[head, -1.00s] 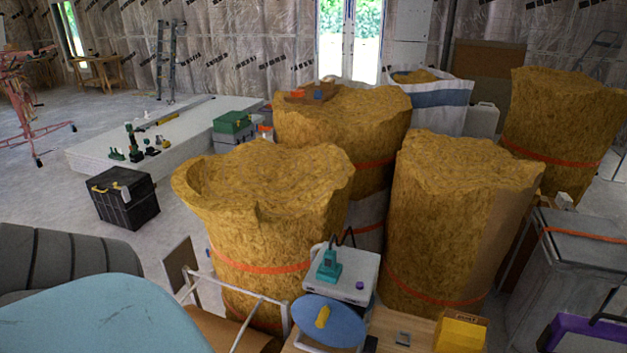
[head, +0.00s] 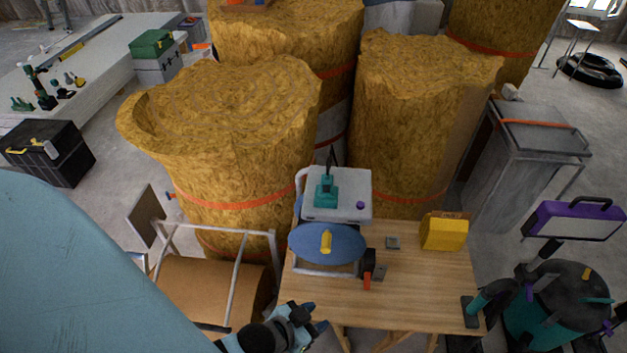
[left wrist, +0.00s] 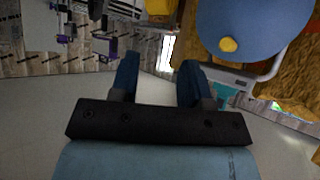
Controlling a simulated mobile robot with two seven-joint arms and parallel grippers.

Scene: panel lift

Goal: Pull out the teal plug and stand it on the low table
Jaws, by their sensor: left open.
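The teal plug (head: 326,194) stands upright on a white box (head: 350,208) behind the wooden table, with a dark cord or stem rising behind it. A blue oval disc (head: 327,244) with a yellow knob (head: 326,242) is in front of the box. The light wooden table (head: 430,290) is the nearest table. My left gripper (head: 312,318) is at its front left edge, below the disc, open and empty. In the left wrist view its two fingers (left wrist: 157,78) are apart, with the disc (left wrist: 262,22) at upper right. My right gripper is not in view.
Tall insulation rolls (head: 230,150) crowd behind. A metal frame (head: 215,230) is at left.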

